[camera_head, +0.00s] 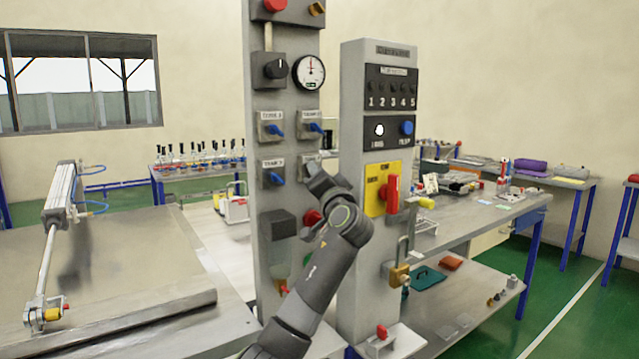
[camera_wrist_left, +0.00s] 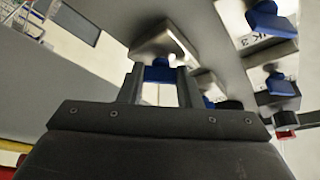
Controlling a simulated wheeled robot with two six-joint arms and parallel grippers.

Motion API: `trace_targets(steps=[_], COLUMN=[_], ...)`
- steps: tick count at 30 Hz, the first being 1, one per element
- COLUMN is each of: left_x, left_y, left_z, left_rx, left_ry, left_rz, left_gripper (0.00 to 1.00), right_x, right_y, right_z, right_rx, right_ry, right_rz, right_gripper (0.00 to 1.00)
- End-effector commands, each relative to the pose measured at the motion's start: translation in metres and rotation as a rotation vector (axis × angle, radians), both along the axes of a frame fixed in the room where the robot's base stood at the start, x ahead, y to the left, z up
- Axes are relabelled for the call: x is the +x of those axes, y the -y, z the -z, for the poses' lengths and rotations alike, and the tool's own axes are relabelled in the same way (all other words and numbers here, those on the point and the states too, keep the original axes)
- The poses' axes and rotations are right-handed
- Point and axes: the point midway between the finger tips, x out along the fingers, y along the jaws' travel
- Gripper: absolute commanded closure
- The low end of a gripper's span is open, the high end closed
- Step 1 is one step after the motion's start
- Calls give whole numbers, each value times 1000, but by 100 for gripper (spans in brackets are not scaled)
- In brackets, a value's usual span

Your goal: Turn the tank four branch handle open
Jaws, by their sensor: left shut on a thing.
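The tank four branch valve has a pale metal block (camera_wrist_left: 160,42) and a blue handle (camera_wrist_left: 158,73), seen in the left wrist view. In the head view this valve is at the lower right of the group on the grey column and is mostly hidden behind my gripper. My left gripper (camera_head: 318,180) is up against the column there, shut on the blue handle, with one finger on each side of it. The handle's exact angle cannot be told. The tank three handle (camera_head: 277,178) is just left of my gripper. My right gripper is not in view.
The tank one (camera_head: 277,130) and tank two (camera_head: 316,128) handles sit above. A grey cabinet (camera_head: 358,130) with a red rotary switch (camera_head: 392,194) stands close on the right.

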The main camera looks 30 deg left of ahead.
Motion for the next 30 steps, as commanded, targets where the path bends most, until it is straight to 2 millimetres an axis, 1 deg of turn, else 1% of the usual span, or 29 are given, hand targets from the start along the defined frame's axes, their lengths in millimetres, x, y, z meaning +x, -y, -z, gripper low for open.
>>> trace_targets(steps=[1, 11, 12, 16, 25, 30], left_x=[1, 1, 1, 0, 0, -8], left_y=[0, 0, 0, 0, 1, 11], left_z=[4, 4, 4, 3, 1, 6], left_rx=[-6, -7, -7, -5, -4, -3], left_ry=[-3, -3, -3, -1, 1, 4], left_rz=[-1, -1, -1, 0, 0, 1], left_gripper=[92, 92, 65, 48, 47, 47], right_x=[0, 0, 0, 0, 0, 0], right_y=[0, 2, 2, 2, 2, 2], right_z=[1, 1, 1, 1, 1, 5], right_rx=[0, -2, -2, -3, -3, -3], right_ry=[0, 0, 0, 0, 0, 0], right_rz=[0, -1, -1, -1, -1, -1], right_gripper=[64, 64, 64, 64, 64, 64])
